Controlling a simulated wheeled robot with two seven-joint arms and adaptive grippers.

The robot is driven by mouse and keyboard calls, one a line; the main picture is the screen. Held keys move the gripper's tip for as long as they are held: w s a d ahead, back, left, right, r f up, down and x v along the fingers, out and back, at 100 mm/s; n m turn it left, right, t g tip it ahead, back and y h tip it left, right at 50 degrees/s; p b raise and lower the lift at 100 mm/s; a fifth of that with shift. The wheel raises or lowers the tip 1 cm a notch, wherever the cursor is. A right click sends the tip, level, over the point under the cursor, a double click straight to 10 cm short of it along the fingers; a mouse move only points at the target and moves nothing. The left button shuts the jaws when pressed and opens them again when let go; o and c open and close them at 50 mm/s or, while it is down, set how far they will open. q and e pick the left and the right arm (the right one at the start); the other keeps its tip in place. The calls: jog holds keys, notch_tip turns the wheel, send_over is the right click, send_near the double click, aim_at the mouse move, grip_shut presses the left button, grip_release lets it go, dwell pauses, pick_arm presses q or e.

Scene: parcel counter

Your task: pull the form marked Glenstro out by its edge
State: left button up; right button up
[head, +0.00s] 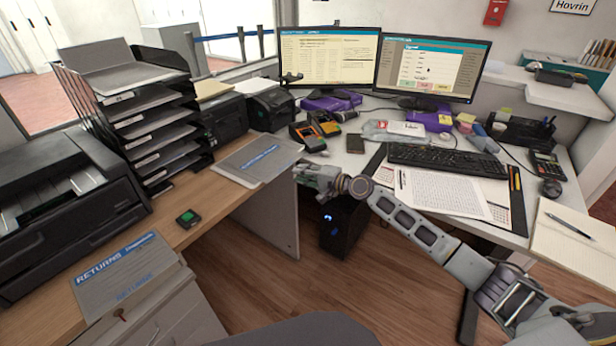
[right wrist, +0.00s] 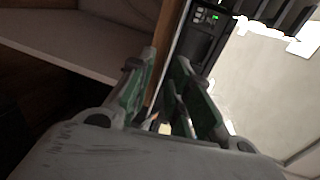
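A grey form with a blue band (head: 258,160) lies at the corner of the wooden counter, its right side near the counter's edge. Its lettering is too small to read. Another grey form, headed RETURNS (head: 128,275), lies nearer on the counter. I cannot read Glenstro on either one. My right gripper (head: 300,172) is at the right edge of the farther form, by the counter's edge. In the right wrist view its two green-padded fingers (right wrist: 166,60) stand apart, with the counter's wooden edge behind the gap; I see no form between them. My left gripper is not in view.
A paper tray stack (head: 130,100) and a printer (head: 60,205) stand along the left. A keyboard (head: 447,160) is on the white desk. Open floor (head: 270,270) lies below the gripper.

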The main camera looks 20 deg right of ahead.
jog(key=shift+r+x, duration=0.2)
jog(key=shift+x, duration=0.75)
jog(key=shift+r+x, duration=0.15)
jog(key=shift+x, duration=0.75)
jog(key=shift+r+x, duration=0.2)
jog(key=shift+x, duration=0.75)
jog(key=shift+w, duration=0.1)
jog(key=shift+c, duration=0.2)
grip_shut()
